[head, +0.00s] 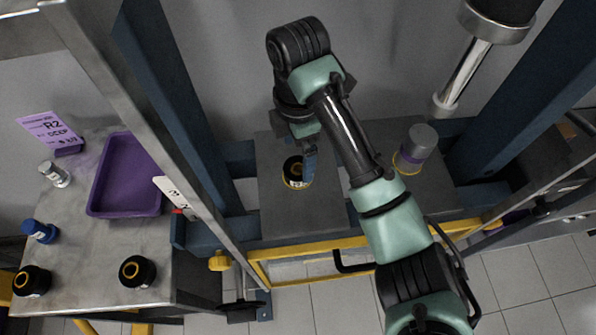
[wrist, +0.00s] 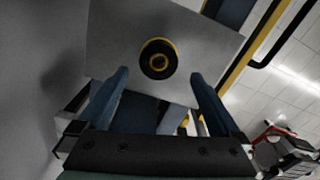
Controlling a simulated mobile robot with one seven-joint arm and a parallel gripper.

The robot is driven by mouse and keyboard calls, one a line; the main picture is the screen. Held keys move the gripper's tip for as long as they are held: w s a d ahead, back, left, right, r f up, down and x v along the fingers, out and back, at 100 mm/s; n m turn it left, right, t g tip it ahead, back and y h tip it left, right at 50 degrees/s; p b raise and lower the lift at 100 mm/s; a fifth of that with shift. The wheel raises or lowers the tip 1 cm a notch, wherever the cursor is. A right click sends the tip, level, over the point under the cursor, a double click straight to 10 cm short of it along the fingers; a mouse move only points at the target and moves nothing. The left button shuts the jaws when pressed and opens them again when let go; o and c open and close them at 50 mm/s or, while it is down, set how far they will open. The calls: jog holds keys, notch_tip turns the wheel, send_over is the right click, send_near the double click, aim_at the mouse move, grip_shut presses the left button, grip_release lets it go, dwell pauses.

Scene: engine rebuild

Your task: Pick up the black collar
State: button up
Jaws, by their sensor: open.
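A black collar (head: 293,173) with a yellow ring stands on a grey plate (head: 275,213) of the blue-framed press in the head view. In the wrist view the black collar (wrist: 157,72) shows its round top with a yellow ring around a dark centre. My gripper (wrist: 160,77) is open and empty there, one finger to each side of the collar's lower edge in the picture. In the head view my gripper (head: 309,165) is over the plate, close to the collar. I cannot tell whether a finger touches it. Two similar black pieces (head: 138,271) (head: 32,280) stand on the left bench.
The left bench (head: 85,290) also holds a purple tray (head: 124,209), a blue-topped piece, a silver piece and a purple sign (head: 49,130). A grey cylinder with a purple band (head: 415,145) and the press ram (head: 465,75) are right of my arm. Blue posts and a yellow rail surround the plate.

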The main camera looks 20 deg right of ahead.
aim_at(298, 168)
notch_tip(298, 168, down, 5)
jog(key=shift+w+d+f+b, duration=0.1)
jog(key=shift+b, duration=0.4)
grip_shut()
